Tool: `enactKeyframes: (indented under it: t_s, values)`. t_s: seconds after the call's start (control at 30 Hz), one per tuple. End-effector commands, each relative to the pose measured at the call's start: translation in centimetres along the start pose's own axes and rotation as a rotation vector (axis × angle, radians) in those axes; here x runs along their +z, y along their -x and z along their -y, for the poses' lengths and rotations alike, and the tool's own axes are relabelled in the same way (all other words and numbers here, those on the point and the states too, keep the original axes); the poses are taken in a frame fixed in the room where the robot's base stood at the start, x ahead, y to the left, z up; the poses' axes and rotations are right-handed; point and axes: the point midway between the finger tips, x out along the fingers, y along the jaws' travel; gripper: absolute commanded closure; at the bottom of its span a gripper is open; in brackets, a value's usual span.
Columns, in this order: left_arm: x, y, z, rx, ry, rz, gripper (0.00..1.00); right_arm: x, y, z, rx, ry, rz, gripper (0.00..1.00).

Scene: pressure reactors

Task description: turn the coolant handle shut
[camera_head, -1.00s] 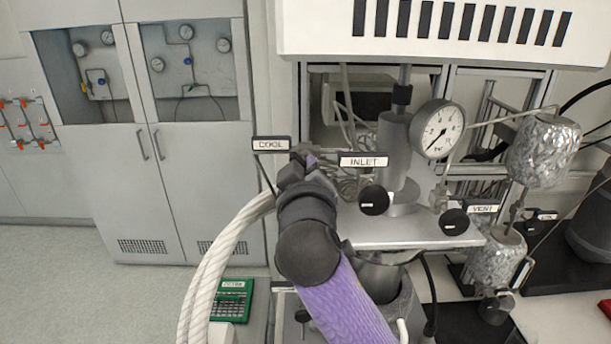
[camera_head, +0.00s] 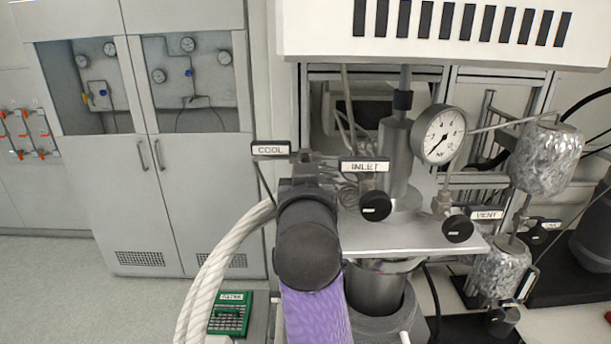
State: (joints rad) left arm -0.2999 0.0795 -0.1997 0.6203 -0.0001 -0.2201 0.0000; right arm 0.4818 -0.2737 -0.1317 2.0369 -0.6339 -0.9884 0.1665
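The COOL label (camera_head: 271,149) hangs on the left of the reactor head. Small dark and metal valve parts (camera_head: 304,156) show just right of it; I cannot make out the coolant handle clearly. My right gripper (camera_head: 305,172) is close below and in front of these parts, pointing away from me. Its fingers are mostly hidden behind my own dark wrist, so I cannot tell whether it is open or touches the handle. A thick white braided hose (camera_head: 212,275) curves up to the left side of my wrist. My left gripper is not in view.
The INLET knob (camera_head: 375,206) and VENT knob (camera_head: 458,229) sit to the right on the plate. A pressure gauge (camera_head: 439,134) stands above them, with foil-wrapped vessels (camera_head: 546,158) further right. A white slotted housing (camera_head: 440,30) overhangs the top. Floor at left is clear.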

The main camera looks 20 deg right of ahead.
Motion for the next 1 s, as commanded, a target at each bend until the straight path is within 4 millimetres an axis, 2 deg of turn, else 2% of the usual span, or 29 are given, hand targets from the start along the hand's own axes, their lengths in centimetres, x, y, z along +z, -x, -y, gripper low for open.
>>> enactKeyframes:
  t_s: [0.57,0.6,0.73,0.77,1.0]
  values:
    - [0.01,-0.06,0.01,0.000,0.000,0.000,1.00,0.09,0.00,0.01,0.000,-0.030,0.003,1.00]
    - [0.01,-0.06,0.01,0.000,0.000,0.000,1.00,0.09,-0.01,0.01,0.000,-0.029,0.003,0.77]
    - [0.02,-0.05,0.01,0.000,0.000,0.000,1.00,0.05,0.00,0.00,0.000,-0.029,0.002,0.49]
    - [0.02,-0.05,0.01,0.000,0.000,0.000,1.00,0.05,0.00,0.00,0.000,-0.029,0.002,0.46]
    - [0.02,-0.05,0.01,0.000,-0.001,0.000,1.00,0.01,0.00,-0.01,0.000,-0.028,0.000,0.46]
